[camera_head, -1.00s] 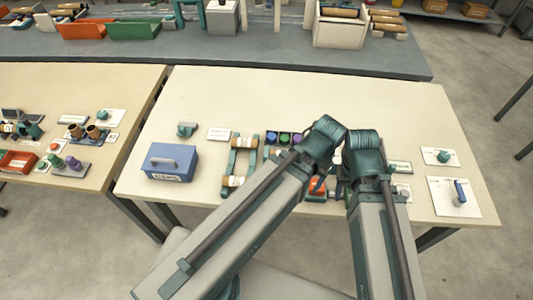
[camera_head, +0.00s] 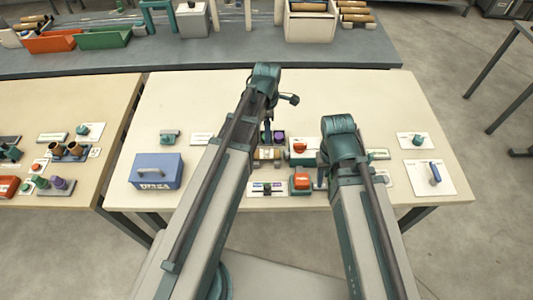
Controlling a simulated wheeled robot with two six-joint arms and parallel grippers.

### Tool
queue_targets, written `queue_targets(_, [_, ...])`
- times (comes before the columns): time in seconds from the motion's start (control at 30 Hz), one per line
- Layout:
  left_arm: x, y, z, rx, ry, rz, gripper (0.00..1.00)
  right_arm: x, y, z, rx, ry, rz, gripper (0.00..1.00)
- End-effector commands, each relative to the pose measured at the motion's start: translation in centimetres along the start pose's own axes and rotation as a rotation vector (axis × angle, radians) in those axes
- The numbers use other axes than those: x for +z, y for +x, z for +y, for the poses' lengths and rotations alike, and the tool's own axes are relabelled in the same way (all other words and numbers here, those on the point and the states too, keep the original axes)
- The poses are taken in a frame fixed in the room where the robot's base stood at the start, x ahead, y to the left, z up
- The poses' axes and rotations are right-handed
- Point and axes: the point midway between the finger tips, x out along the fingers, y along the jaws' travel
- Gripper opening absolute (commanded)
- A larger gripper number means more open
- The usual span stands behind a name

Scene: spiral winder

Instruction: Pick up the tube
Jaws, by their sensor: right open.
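A short tan tube-like piece with pale ends (camera_head: 267,153) shows on or just above the light table, right of my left forearm. My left gripper (camera_head: 267,136) hangs just above it, mostly hidden behind its own arm. I cannot tell whether it touches the piece or how its jaws stand. My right gripper (camera_head: 321,178) points down beside a red-orange part (camera_head: 301,181), partly hidden by its wrist. It is open, with nothing visible in it. Several brown tubes (camera_head: 355,14) lie at the back right, beside a cream box (camera_head: 312,20).
A blue toolbox (camera_head: 157,170) stands on the left of the table (camera_head: 210,100). Small parts on cards, including a blue-handled one (camera_head: 434,174), are at the right. Orange (camera_head: 51,42) and green (camera_head: 103,39) bins stand on the grey back bench (camera_head: 200,58). The table's back strip is clear.

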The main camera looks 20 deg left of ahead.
Motion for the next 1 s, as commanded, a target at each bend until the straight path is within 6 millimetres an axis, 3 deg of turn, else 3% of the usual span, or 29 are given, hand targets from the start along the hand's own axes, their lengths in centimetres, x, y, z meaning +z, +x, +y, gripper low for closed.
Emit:
queue_targets(0.27, [0.0, 1.0, 0.0, 0.0, -0.002, 0.0, 0.84, -0.1, 1.0, -0.1, 0.0, 0.0, 0.0, 0.5])
queue_targets(0.8, [0.0, 8.2, 0.0, 0.0, 0.0, 0.0, 0.84, -0.5, 8.2, -0.8, 0.0, 0.002, 0.0, 0.5])
queue_targets(1.0, [0.0, 8.8, 0.0, 0.0, 0.0, 0.0, 0.84, -0.5, 8.7, -0.8, 0.0, 0.002, 0.0, 0.5])
